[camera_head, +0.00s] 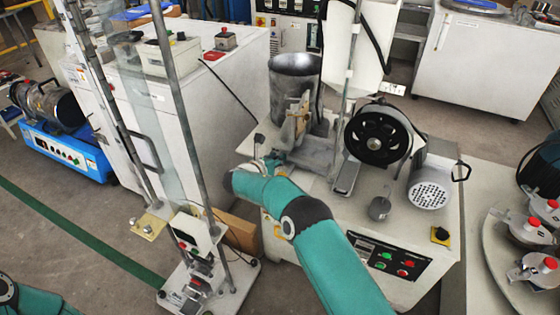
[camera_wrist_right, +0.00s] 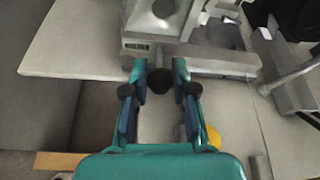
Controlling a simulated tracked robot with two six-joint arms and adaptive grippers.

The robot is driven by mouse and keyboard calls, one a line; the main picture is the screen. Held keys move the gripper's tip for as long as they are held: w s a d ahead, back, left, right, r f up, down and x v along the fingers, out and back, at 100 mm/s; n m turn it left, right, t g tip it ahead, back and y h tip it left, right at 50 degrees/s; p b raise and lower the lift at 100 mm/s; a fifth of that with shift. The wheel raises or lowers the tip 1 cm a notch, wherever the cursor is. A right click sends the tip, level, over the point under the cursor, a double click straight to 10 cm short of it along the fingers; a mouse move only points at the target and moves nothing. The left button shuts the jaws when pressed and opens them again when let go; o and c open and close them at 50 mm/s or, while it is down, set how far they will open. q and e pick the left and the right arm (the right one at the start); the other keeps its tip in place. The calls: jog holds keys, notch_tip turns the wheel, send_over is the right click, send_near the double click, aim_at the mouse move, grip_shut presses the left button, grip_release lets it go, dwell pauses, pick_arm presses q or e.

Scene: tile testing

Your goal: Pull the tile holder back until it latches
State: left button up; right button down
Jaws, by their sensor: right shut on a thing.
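The tile holder (camera_head: 297,120) is an upright metal bracket with a tan face on the white test machine, in front of a grey cylinder. My right gripper (camera_head: 271,163) is at its near side, and the wrist and arm hide part of this area. In the right wrist view, the fingers of my right gripper (camera_wrist_right: 159,74) are on either side of a dark round knob (camera_wrist_right: 158,83) at the holder's front and are shut on it. My left gripper is out of view; only part of a teal arm link shows at the lower left.
The white test machine (camera_head: 440,230) carries a black wheel (camera_head: 377,134), a motor (camera_head: 430,187) and a button panel (camera_head: 388,258). A tall stand with metal posts (camera_head: 190,140) rises to the left. Tan-faced boxes stand on the floor beside the machine.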

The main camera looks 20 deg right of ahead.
aim_at(290, 126)
jog(key=c, duration=1.2)
grip_release()
jog(key=shift+r, duration=0.1)
notch_tip(290, 126, up, 10)
jog(key=shift+f, duration=0.15)
